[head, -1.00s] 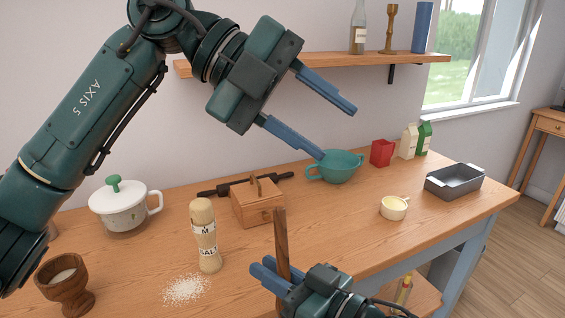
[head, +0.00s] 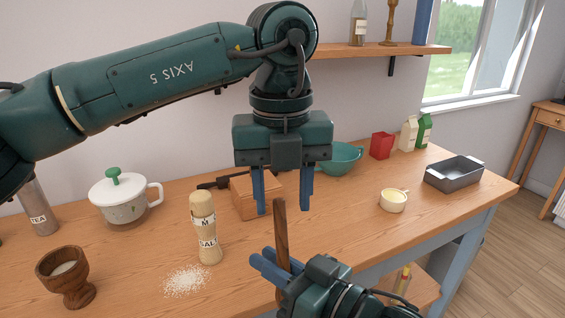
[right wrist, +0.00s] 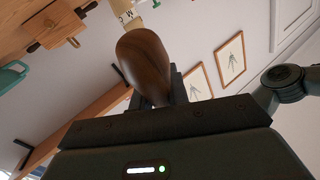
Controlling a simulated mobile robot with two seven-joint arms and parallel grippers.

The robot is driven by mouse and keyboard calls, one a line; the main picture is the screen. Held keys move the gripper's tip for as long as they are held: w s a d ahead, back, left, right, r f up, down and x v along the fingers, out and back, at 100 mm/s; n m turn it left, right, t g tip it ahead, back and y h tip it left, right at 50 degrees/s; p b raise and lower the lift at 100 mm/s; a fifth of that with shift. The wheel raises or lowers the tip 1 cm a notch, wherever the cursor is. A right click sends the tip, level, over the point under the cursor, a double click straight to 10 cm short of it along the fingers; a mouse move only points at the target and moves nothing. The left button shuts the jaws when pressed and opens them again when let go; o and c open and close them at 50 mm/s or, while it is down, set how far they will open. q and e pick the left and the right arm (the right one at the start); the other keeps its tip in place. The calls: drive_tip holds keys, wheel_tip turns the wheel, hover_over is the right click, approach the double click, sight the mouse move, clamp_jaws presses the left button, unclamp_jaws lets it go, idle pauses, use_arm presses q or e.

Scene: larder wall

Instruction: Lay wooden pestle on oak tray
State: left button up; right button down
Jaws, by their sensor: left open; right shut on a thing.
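The wooden pestle (head: 281,234), dark brown, stands nearly upright in my right gripper (head: 263,258), near the table's front edge. In the right wrist view its thick rounded end (right wrist: 145,62) rises close to the camera from between the jaws. My left gripper (head: 282,205) is open and points down. In the head view its blue fingers appear on either side of the pestle's top; I cannot tell whether they touch it. I can make out no oak tray in either view.
The table's front right is clear.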

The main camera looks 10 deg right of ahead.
sight(284, 231)
use_arm(q)
wheel_tip(284, 231, down, 7)
drive_tip(key=shift+r, duration=0.2)
drive_tip(key=shift+c, duration=0.4)
drive_tip(key=shift+s+d, duration=0.1)
clamp_jaws()
use_arm(e)
drive_tip(key=c, duration=1.3)
unclamp_jaws()
